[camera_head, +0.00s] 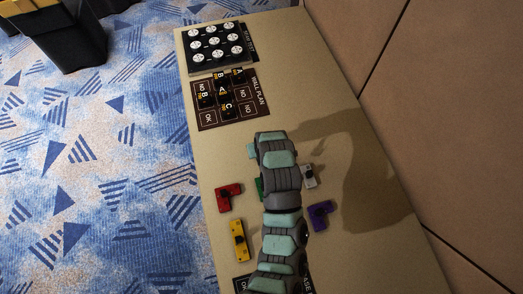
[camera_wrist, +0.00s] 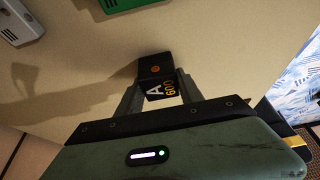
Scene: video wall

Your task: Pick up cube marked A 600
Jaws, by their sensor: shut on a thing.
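The black cube marked A 600 (camera_wrist: 158,80) shows in the wrist view, with white and orange lettering and an orange dot on its upper face. My gripper (camera_wrist: 157,88) is shut on it, one finger on each side. I cannot tell from this view whether the cube touches the tabletop. In the head view my arm hides the gripper and this cube.
The tan table (camera_head: 375,220) carries a WALL PLAN board (camera_head: 206,122) with several black lettered cubes. A panel of white round pieces (camera_head: 190,68) stands behind it. Red (camera_head: 222,203), yellow (camera_head: 239,250) and purple (camera_head: 321,219) pieces lie near my arm. A wall borders the right side.

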